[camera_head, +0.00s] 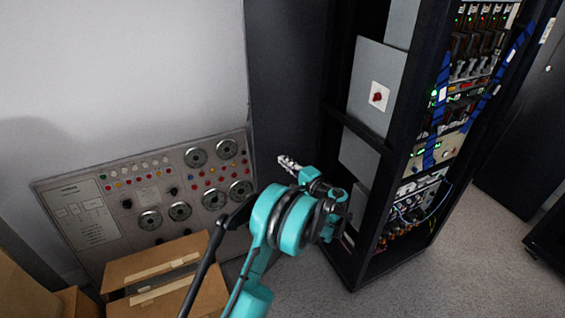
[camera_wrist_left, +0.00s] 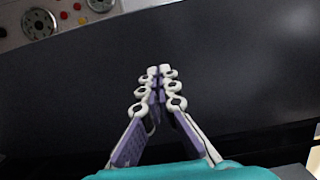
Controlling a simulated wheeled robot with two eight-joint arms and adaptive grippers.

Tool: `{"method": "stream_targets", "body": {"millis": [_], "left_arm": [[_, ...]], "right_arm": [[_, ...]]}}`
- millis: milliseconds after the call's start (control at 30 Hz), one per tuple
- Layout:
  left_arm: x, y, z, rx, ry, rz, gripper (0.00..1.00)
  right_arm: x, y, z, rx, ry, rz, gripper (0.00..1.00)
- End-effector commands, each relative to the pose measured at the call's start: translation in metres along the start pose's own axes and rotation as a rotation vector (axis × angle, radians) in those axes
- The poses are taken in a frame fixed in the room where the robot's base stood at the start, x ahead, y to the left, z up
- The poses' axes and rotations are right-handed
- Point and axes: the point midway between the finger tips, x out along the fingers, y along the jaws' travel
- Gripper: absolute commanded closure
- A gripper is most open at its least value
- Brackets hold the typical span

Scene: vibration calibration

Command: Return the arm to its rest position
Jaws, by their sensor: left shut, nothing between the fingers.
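My left arm, teal with dark joints, comes up from the bottom of the head view. My left gripper (camera_head: 285,162) is raised in front of the dark side of the rack, between the control panel and the rack, touching nothing that I can see. In the left wrist view its two pale fingers (camera_wrist_left: 159,72) meet at the tips, with nothing between them. Behind them is a plain dark surface (camera_wrist_left: 235,65). My right gripper is in neither view.
An electronics rack (camera_head: 365,150) with a red button (camera_head: 377,97) stands to the right. A panel of dials (camera_head: 150,195) leans on the wall at left, also seen in the wrist view (camera_wrist_left: 65,18). An open cardboard box (camera_head: 160,262) is at lower left. Grey floor (camera_head: 440,285) is clear.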

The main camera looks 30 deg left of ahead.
Motion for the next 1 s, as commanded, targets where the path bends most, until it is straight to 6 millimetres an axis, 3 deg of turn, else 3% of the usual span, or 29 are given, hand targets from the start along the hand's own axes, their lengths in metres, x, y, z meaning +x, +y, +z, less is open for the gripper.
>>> {"method": "stream_targets", "body": {"millis": [200, 433, 767, 1000], "left_arm": [[-0.042, -0.004, 0.025, 0.0, 0.002, 0.0, 1.0], [-0.075, -0.002, 0.043, 0.0, 0.002, 0.0, 1.0], [-0.084, -0.002, 0.051, -0.002, 0.001, 0.008, 1.0], [-0.083, -0.023, 0.072, -0.058, 0.025, 0.203, 1.0]], "right_arm": [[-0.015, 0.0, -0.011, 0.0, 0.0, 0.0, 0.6], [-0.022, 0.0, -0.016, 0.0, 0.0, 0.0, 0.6], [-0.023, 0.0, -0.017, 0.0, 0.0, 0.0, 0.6], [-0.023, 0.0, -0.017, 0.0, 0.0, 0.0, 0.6]]}}
